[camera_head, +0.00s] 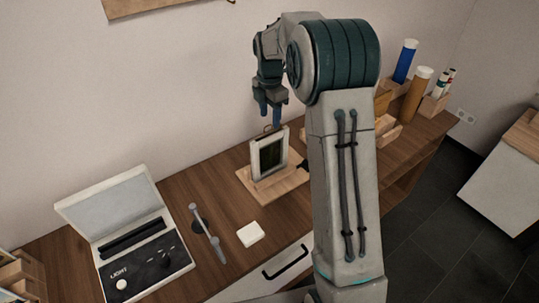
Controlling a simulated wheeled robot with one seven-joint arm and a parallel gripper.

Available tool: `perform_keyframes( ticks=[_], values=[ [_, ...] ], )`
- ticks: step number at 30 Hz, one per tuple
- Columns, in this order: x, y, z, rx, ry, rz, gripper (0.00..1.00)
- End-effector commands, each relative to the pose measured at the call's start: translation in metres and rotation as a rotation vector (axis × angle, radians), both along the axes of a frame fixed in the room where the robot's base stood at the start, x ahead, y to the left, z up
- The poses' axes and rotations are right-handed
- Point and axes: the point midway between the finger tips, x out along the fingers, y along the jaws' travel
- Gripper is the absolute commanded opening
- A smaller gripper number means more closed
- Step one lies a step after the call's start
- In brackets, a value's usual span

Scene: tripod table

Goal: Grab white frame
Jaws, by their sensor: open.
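The white frame (257,158) stands upright, leaning slightly, on a light wooden board (268,193) on the brown table. It has a pale border around a dark picture. My gripper (269,117) hangs just above and beside the top of the frame, fingers pointing down. It is open, and nothing shows between its fingers. Whether a finger touches the frame's top edge cannot be told from this view. My arm hides the area right of the frame.
An open white case (118,208) with a black panel stands at the left of the table (183,189). A grey tool (207,234) and a small white block (250,234) lie in front of the board. Blue (405,61) and orange (416,95) cylinders stand at the back right.

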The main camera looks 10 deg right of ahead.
Motion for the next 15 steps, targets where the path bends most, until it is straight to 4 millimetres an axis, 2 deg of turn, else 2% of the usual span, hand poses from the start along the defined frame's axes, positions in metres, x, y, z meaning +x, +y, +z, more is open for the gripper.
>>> perform_keyframes(
  ticks=[4,11,15],
  values=[
    [-0.001,0.001,-0.026,0.000,0.003,0.000,0.49],
    [0.000,0.000,-0.043,0.000,0.001,-0.002,0.49],
    [-0.001,0.000,-0.060,-0.001,0.004,-0.001,0.49]
  ],
)
